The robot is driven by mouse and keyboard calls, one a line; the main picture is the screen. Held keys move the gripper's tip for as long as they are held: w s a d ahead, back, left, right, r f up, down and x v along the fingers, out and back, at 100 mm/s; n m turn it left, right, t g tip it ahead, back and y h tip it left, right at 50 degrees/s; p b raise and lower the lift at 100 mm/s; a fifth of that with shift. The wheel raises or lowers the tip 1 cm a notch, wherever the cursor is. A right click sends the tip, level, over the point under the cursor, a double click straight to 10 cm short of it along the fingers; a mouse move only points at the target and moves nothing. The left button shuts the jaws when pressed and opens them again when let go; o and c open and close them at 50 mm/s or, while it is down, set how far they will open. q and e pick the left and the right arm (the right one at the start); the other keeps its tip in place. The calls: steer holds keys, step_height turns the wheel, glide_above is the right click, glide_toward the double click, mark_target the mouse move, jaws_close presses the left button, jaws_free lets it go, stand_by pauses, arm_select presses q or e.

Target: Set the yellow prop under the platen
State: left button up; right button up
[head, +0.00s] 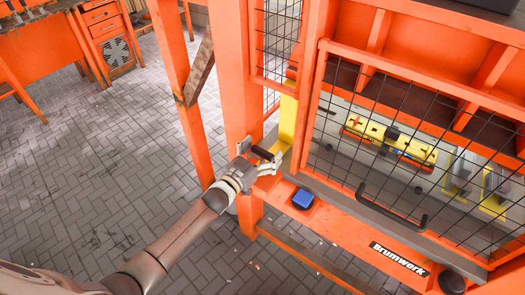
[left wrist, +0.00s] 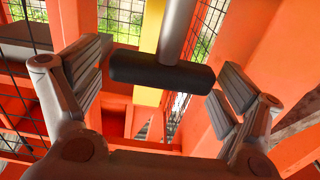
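A yellow upright bar (head: 288,120), which looks like the prop, stands at the left post of the orange press. It also shows in the left wrist view (left wrist: 151,40), behind a black crossbar handle (left wrist: 162,73) on a grey shaft. Whether handle and bar are joined I cannot tell. My left gripper (head: 268,163) is beside this handle, low on the post. In the left wrist view, its fingers (left wrist: 162,86) are open, one on each side of the handle, with gaps showing. An orange ribbed beam (head: 430,45), perhaps the platen, spans the press above the opening. My right gripper is not in view.
A mesh door (head: 390,135) with a black pull handle (head: 388,208) covers the press front. Behind it is a yellow mould (head: 390,138). A blue button (head: 303,198) sits on the front rail. An orange workbench (head: 50,45) stands at the far left; the paved floor between is clear.

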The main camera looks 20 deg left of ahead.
arm_select(q)
steer(key=shift+s, duration=0.1)
steer(key=shift+s+a, duration=0.15)
steer(key=shift+s, duration=0.1)
steer(key=v, duration=1.1)
steer(key=shift+s, duration=0.15)
